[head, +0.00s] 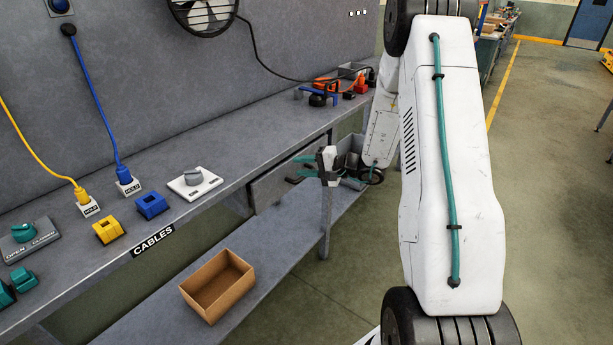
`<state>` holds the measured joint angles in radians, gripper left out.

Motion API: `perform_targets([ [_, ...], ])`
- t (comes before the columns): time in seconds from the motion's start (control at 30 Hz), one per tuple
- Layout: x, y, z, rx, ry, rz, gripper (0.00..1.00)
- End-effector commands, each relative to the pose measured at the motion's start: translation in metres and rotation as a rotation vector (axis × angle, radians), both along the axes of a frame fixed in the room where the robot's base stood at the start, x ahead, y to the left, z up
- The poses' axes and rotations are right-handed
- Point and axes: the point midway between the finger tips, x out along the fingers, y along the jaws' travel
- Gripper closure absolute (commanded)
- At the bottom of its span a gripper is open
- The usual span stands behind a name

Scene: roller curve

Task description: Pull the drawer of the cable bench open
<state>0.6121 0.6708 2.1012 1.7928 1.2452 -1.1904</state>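The cable bench (225,180) runs along the left, with a black "CABLES" label (153,240) on its front edge. Its grey drawer (268,190) is under the worktop at the centre and looks shut. A dark shape at the drawer front, beside my fingers, may be its handle; it is too small to be sure. My gripper (299,167) is in front of the drawer, pointing left towards it. Its two teal fingers are apart with a gap between them, and I see nothing held. Whether a finger touches the drawer I cannot tell.
An open cardboard box (217,287) stands on the lower shelf (285,262). A bench leg (326,215) stands just below my gripper. Blue and yellow plugs, a white plate with a knob (194,183) and small blocks lie on top. Floor (365,262) right of the bench is clear.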

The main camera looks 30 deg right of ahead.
Motion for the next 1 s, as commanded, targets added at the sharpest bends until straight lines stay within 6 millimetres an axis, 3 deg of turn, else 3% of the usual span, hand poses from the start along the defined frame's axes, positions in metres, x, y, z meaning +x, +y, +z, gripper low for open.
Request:
perform_targets([
  [0.03,0.002,-0.022,-0.024,0.01,0.0,-0.072,0.68],
  [0.1,0.005,-0.046,-0.047,0.01,-0.01,-0.152,0.68],
  [0.3,0.005,-0.081,-0.082,0.002,-0.017,-0.276,0.68],
  [0.8,0.067,-0.06,-0.098,0.0,-0.019,-0.283,0.68],
  [1.0,0.076,-0.057,-0.1,0.001,-0.017,-0.285,0.68],
])
